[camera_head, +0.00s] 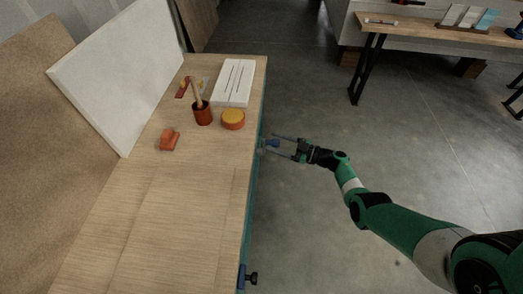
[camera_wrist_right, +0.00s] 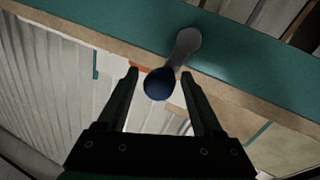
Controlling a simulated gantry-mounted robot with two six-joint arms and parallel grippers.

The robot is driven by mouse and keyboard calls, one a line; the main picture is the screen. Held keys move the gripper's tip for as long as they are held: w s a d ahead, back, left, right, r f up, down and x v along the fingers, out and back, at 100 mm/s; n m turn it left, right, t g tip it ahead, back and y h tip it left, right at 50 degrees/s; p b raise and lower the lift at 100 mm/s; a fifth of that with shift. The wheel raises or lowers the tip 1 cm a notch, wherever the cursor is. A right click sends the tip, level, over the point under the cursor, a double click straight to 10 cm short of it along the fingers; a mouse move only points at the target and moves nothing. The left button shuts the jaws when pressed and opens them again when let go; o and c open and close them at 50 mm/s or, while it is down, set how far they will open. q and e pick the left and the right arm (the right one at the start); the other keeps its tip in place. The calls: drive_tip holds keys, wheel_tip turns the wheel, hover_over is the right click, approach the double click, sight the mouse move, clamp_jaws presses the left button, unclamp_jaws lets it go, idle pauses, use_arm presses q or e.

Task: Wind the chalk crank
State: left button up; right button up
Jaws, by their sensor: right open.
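The crank (camera_wrist_right: 187,44) has a grey arm with a dark blue round knob (camera_wrist_right: 159,84) on its end. It sits on the teal side of the workbench; in the head view the blue knob (camera_head: 273,143) shows just off the bench's right edge. My right gripper (camera_head: 277,145) comes in from the right. It is open, and in the right wrist view its fingers (camera_wrist_right: 160,76) stand on either side of the knob, with gaps visible on both sides. My left gripper is not in view.
On the wooden bench top (camera_head: 180,220) are an orange block (camera_head: 170,139), a brown cup (camera_head: 203,115) holding a tool, a yellow-topped orange tin (camera_head: 233,119) and a white slotted block (camera_head: 234,83). A dark handle (camera_head: 250,278) juts from the near bench edge. Right of the bench is open floor.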

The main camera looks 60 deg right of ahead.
drive_tip(key=s, duration=0.1)
drive_tip(key=s+d, duration=0.1)
drive_tip(key=s, duration=0.1)
drive_tip(key=s+d, duration=0.1)
drive_tip(key=shift+s, duration=0.25)
idle(0.3)
drive_tip(key=shift+p, duration=0.3)
drive_tip(key=s+d+p, duration=0.1)
drive_tip(key=s+p, duration=0.1)
drive_tip(key=s, duration=0.9)
drive_tip(key=shift+s+d, duration=0.3)
